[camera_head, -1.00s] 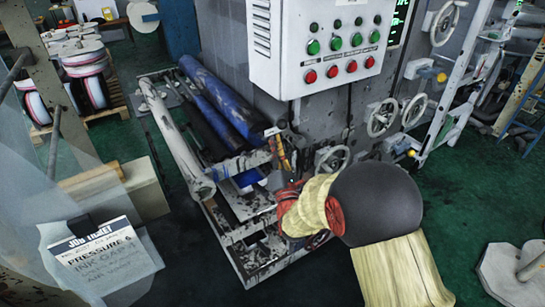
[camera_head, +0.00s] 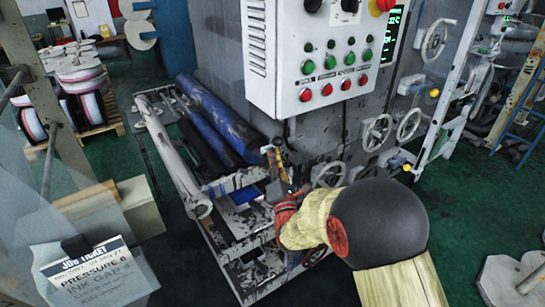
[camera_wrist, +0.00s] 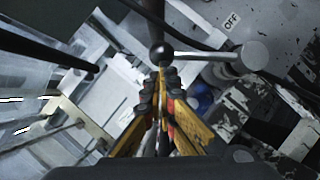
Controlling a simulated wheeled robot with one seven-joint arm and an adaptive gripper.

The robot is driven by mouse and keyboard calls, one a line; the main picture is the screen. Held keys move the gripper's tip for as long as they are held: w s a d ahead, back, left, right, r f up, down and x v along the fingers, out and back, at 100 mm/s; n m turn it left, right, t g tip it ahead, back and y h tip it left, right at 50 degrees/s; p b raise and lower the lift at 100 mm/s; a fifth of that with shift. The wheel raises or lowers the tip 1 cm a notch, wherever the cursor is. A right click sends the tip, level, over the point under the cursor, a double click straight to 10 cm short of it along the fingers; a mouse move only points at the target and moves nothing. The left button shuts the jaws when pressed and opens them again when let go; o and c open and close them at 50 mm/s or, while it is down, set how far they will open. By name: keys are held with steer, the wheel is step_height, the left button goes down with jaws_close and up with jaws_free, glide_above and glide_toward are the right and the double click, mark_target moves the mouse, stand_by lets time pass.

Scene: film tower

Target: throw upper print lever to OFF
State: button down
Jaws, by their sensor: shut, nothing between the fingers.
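In the wrist view a lever with a black ball knob (camera_wrist: 162,54) shows at the upper middle. Its pale rod (camera_wrist: 205,56) runs right to a grey round hub (camera_wrist: 251,54). A white OFF label (camera_wrist: 231,20) is on the grey panel above the rod. My gripper (camera_wrist: 165,76) has yellow fingers with dark pads, shut and empty. Its tips lie just below the knob in the picture; I cannot tell whether they touch it. In the head view my gripper (camera_head: 277,160) is at the machine's front, and the lever cannot be made out there.
A white control box (camera_head: 330,65) with green and red buttons hangs above my arm. Handwheels (camera_head: 377,132) stand to its right. Blue rollers (camera_head: 215,115) and a white roller (camera_head: 170,160) lie on the frame at left.

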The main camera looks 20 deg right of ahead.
steer(key=shift+r, duration=0.2)
steer(key=w+d+r+m+g+h+p, duration=0.1)
steer(key=w+d+r+m+g+p, duration=0.2)
steer(key=d+m, duration=0.7)
steer(key=shift+w+d+r+m+g+h, duration=0.2)
steer(key=shift+d+r+m+g+h, duration=0.15)
steer(key=shift+r+g, duration=0.8)
steer(key=shift+r, duration=0.15)
steer(key=shift+t, duration=0.25)
